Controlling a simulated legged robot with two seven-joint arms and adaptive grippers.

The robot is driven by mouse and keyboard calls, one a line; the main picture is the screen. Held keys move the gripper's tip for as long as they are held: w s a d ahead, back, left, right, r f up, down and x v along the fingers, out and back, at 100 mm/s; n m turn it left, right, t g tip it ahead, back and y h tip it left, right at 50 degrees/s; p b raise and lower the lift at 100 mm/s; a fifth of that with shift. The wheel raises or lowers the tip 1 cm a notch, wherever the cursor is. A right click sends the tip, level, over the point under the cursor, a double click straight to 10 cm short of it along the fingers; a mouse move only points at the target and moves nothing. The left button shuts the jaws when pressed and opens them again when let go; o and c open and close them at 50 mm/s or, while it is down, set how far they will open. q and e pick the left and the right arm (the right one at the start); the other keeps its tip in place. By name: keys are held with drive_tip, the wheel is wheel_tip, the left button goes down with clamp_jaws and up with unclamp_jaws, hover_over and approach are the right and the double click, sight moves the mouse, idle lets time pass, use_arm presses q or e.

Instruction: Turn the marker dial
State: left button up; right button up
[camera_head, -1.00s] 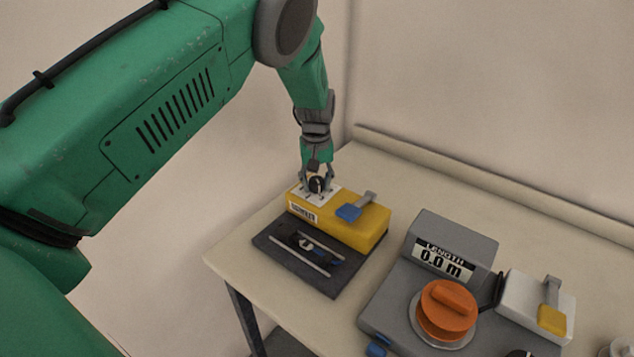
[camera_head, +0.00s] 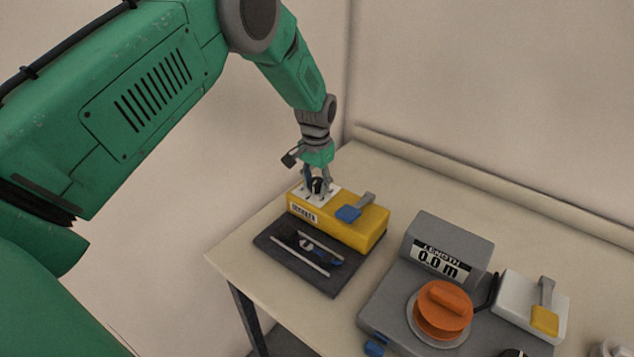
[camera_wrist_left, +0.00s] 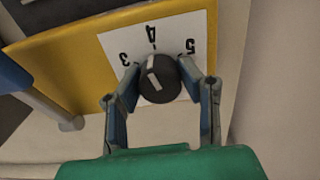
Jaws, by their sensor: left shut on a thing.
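The marker dial (camera_wrist_left: 160,82) is a round black knob with a white pointer bar, on a white plate (camera_wrist_left: 176,42) printed with 3, 4 and 5. In the left wrist view its white bar points near the 4. The plate sits on the left end of the yellow marker box (camera_head: 355,226) in the head view. My left gripper (camera_head: 317,187) comes down onto the dial from above. In the wrist view its two fingers (camera_wrist_left: 159,86) are shut on the dial, one on each side. My right gripper is not in view.
The yellow box has a blue-tipped lever (camera_head: 350,213). A dark slotted plate (camera_head: 296,262) lies in front of it. To the right is a grey length unit (camera_head: 446,241) reading 0.0 m with an orange knob (camera_head: 443,309), and a white box (camera_head: 522,308).

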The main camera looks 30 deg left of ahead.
sight(317, 179)
use_arm(q)
drive_tip(key=shift+w+m, duration=0.1)
drive_tip(key=shift+m, duration=1.1)
drive_tip(key=o, duration=1.1)
drive_tip(key=shift+a, duration=0.1)
drive_tip(key=shift+r, duration=0.1)
wheel_tip(317, 179, up, 12)
drive_tip(key=shift+w+f, duration=0.1)
drive_tip(key=shift+f, duration=0.15)
